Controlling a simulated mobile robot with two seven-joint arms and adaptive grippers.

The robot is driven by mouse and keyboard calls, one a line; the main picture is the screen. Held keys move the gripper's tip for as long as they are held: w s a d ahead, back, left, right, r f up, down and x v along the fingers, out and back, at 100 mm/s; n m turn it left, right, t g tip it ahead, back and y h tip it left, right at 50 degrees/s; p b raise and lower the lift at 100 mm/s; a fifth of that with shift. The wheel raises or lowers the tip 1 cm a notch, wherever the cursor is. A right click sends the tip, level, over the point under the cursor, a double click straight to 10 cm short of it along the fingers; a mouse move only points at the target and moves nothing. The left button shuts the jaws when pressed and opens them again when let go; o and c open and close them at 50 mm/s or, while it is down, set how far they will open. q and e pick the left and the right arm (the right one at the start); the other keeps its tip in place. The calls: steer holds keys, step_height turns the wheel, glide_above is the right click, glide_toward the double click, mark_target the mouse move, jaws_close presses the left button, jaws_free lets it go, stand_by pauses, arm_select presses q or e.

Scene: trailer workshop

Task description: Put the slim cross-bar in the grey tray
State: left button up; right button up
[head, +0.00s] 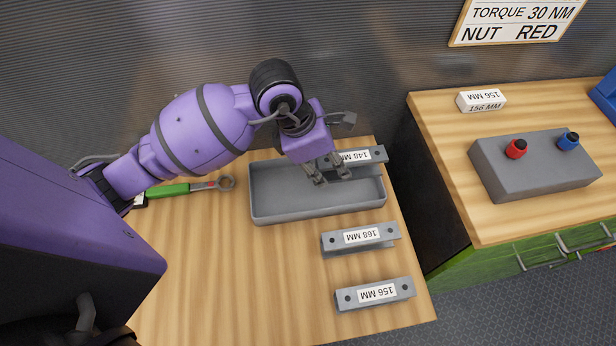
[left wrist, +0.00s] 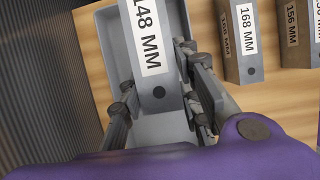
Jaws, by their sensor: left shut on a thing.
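The grey tray (head: 262,214) lies on the left wooden bench in the head view, and part of it shows in the left wrist view (left wrist: 105,48). My left gripper (head: 328,174) is over the tray, shut on a grey bar labelled 148 MM (head: 378,153). In the left wrist view this bar (left wrist: 158,88) is between the fingers, above the tray. Its right end reaches past the tray's far right corner in the head view. Two more grey bars, labelled 168 MM (head: 330,240) and 156 MM (head: 345,299), lie on the bench in front of the tray. My right gripper is not in view.
A green-handled tool (head: 180,190) lies left of the tray. A corrugated wall stands behind.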

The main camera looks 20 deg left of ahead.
arm_select(q)
steer(key=a+f, duration=0.4)
steer(key=f, duration=0.1)
steer(key=shift+s, duration=0.2)
steer(key=shift+a+f, duration=0.15)
steer(key=shift+f, duration=0.8)
steer(key=shift+a+f, duration=0.15)
steer(key=shift+f, duration=0.8)
steer(key=shift+f, duration=0.2)
steer(key=o, duration=1.2)
steer(key=v, duration=1.2)
steer(key=shift+s+r, duration=0.1)
steer(key=shift+r, duration=0.05)
